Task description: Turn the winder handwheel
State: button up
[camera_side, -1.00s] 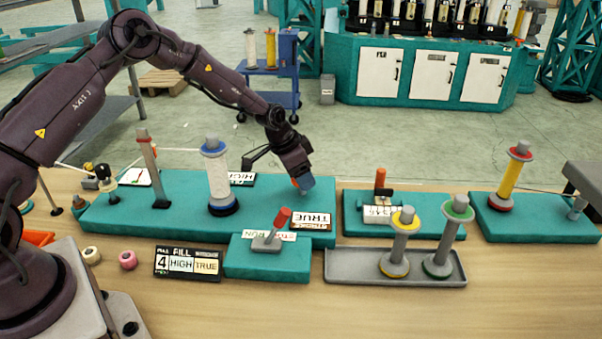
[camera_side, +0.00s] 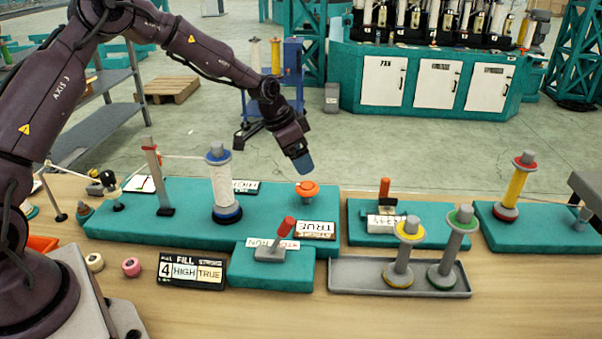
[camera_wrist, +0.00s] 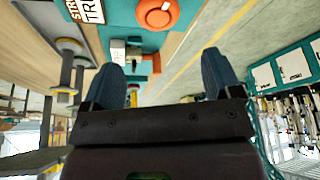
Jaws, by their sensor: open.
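The orange winder handwheel (camera_side: 307,190) sits on the right part of the long teal base, and it also shows at the top of the wrist view (camera_wrist: 157,14). My gripper (camera_side: 302,165) is above the handwheel and apart from it. In the wrist view its two blue fingers (camera_wrist: 163,75) stand apart with nothing between them. A bobbin (camera_side: 219,185) with blue flanges and white winding stands upright on the same base, left of the handwheel.
A red-handled lever (camera_side: 287,228) on a small teal block stands in front. A grey tray (camera_side: 345,275) holds two empty spools. A teal block with an orange-red handle (camera_side: 385,190) is to the right. A yellow bobbin (camera_side: 516,185) stands at far right.

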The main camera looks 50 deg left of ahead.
notch_tip(320, 180, up, 4)
jog(key=shift+f, duration=0.1)
dwell(0.4)
